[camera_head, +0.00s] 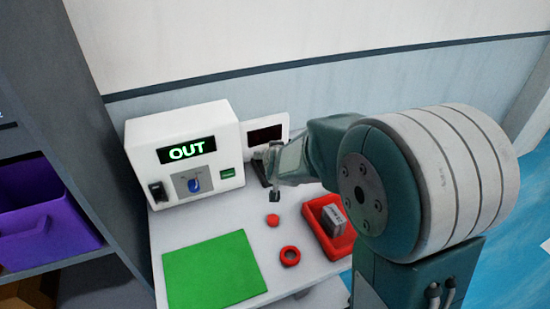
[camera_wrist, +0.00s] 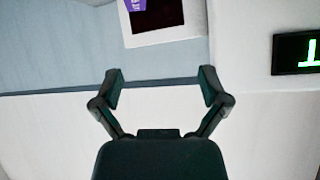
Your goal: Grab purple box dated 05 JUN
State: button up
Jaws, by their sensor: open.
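A purple open-topped bin (camera_head: 45,228) sits in the dark shelf at the left of the head view. I can read no date on it. A small purple piece with white marks (camera_wrist: 135,4) shows at the top edge of the wrist view, by the white device with a dark screen; it is cut off and its text is unreadable. My gripper (camera_wrist: 160,74) is open and empty, its two fingers wide apart before the wall. In the head view my gripper (camera_head: 272,180) is above the white table, in front of the small dark-screened device, partly hidden by my arm.
A white machine (camera_head: 210,130) with a lit OUT display stands on the white table (camera_head: 185,222). A green mat (camera_head: 213,270), red button (camera_head: 273,220), red ring (camera_head: 290,256) and red tray (camera_head: 322,236) holding a greyish box (camera_head: 335,220) lie in front. The shelf wall (camera_head: 75,120) bounds the left.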

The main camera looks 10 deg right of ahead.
jog(key=w+f+h, duration=0.1)
jog(key=w+f, duration=0.2)
jog(key=w+d+f+t+h, duration=0.1)
jog(key=w+f, duration=0.3)
jog(key=w+d+f+m, duration=0.1)
jog(key=w+f, duration=0.2)
jog(key=f, duration=0.1)
jog(key=shift+w+d+f+t+h, duration=0.1)
jog(key=shift+w+d+t+h, duration=0.2)
jog(key=shift+h, duration=0.1)
jog(key=x, duration=0.5)
jog(key=shift+w+d+r, duration=0.2)
jog(key=shift+w+d, duration=0.1)
jog(key=shift+d, duration=0.05)
jog(key=shift+c, duration=0.3)
grip_shut()
jog(key=shift+r, duration=0.1)
